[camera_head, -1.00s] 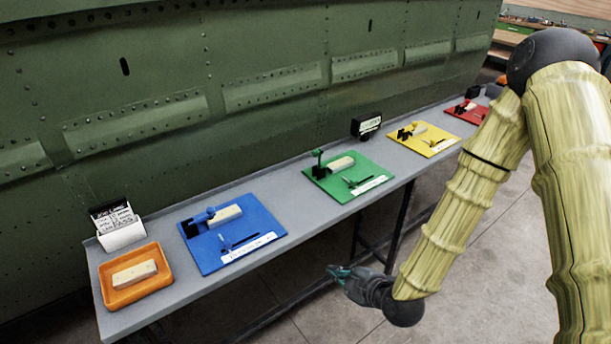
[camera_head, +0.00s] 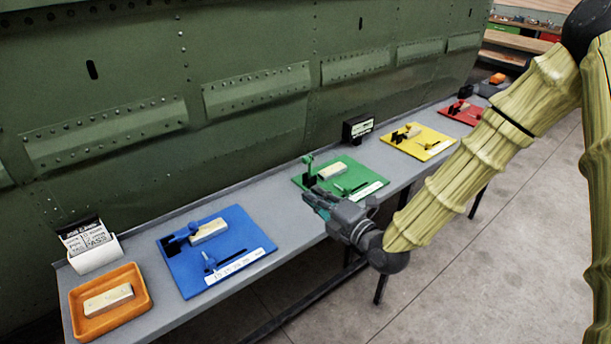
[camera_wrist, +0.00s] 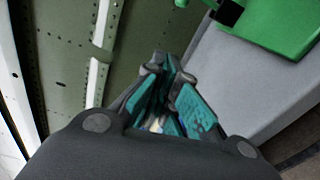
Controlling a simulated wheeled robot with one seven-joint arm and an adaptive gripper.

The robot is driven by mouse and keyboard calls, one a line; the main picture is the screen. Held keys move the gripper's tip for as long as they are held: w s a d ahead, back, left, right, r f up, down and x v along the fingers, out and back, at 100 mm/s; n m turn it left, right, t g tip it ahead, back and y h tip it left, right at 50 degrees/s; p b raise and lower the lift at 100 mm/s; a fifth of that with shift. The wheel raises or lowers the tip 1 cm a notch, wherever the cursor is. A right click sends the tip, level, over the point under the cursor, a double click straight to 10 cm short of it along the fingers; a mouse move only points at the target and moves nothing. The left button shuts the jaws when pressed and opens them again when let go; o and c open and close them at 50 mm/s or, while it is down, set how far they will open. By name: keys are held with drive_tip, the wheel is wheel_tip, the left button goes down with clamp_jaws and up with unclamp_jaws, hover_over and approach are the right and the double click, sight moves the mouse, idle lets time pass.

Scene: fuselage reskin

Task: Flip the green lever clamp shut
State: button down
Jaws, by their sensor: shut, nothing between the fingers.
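The green lever clamp (camera_head: 308,168) stands at the left back of the green board (camera_head: 341,195), its lever upright beside a pale block (camera_head: 332,171). My gripper (camera_head: 309,199) is shut and empty, at the front left of the green board and apart from the clamp. In the wrist view my shut fingers (camera_wrist: 172,95) point toward the bench edge and the green wall. The green board's corner (camera_wrist: 275,22) shows at the top right there, with a black piece of the clamp base (camera_wrist: 229,12).
A blue board (camera_head: 240,262) with its clamp lies to the left on the grey bench (camera_head: 285,222). Yellow (camera_head: 432,150) and red (camera_head: 470,116) boards lie to the right. A black display box (camera_head: 357,129) stands behind. An orange tray (camera_head: 135,306) is at the left end. A riveted green panel (camera_head: 130,90) rises behind the bench.

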drive_tip(key=w, duration=0.1)
drive_tip(key=w+a+f, duration=0.1)
drive_tip(key=shift+w+f, duration=0.1)
drive_tip(key=shift+w, duration=0.3)
drive_tip(key=w+a+p, duration=0.2)
drive_tip(key=w+p, duration=0.1)
drive_tip(key=w, duration=0.6)
drive_tip(key=shift+a+r+p, duration=0.15)
drive_tip(key=shift+r+p, duration=0.15)
drive_tip(key=shift+p, duration=0.05)
drive_tip(key=shift+w, duration=0.1)
drive_tip(key=shift+m+b, duration=0.3)
drive_tip(key=shift+w+r, duration=0.15)
